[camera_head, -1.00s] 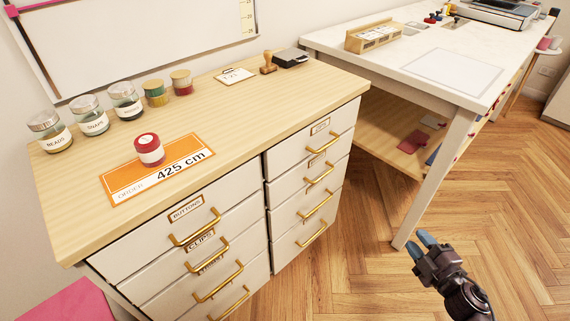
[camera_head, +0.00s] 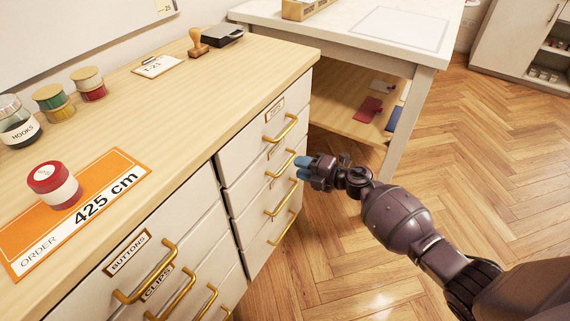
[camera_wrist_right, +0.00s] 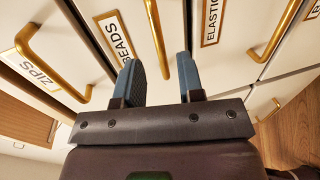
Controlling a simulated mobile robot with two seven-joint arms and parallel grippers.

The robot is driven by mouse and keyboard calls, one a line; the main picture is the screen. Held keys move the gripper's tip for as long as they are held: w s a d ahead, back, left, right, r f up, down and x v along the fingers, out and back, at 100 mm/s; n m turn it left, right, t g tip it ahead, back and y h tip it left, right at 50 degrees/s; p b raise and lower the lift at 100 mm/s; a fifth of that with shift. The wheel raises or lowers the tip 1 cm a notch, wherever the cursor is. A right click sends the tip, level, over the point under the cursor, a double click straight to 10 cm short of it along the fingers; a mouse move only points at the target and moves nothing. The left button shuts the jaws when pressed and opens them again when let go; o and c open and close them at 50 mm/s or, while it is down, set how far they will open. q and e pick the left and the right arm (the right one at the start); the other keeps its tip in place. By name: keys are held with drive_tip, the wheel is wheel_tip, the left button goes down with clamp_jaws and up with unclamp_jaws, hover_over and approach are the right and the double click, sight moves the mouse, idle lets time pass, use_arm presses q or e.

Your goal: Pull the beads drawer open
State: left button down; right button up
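The beads drawer is the second one down in the right column of the cabinet, and it is shut. Its BEADS label (camera_wrist_right: 115,38) and gold handle (camera_wrist_right: 156,38) show in the right wrist view. In the head view the handle (camera_head: 281,164) is beside my right gripper (camera_head: 302,167). The right gripper is open and empty. In the wrist view its two blue fingers (camera_wrist_right: 160,78) stand on either side of the handle's line. I cannot tell whether the bar lies between the fingertips or just beyond them. My left gripper is not in view.
The ZIPS drawer handle (camera_wrist_right: 50,65) and the ELASTIC label (camera_wrist_right: 213,22) flank the beads drawer. The buttons drawer handle (camera_head: 147,280) is in the left column. A white table (camera_head: 433,48) stands behind. The floor (camera_head: 480,150) on the right is clear.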

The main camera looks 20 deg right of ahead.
sight(288, 162)
drive_tip(key=b+x, duration=0.1)
drive_tip(key=x, duration=0.4)
drive_tip(key=shift+w, duration=0.1)
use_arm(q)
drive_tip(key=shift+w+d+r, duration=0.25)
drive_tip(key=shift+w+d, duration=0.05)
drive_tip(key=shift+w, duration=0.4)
use_arm(e)
clamp_jaws()
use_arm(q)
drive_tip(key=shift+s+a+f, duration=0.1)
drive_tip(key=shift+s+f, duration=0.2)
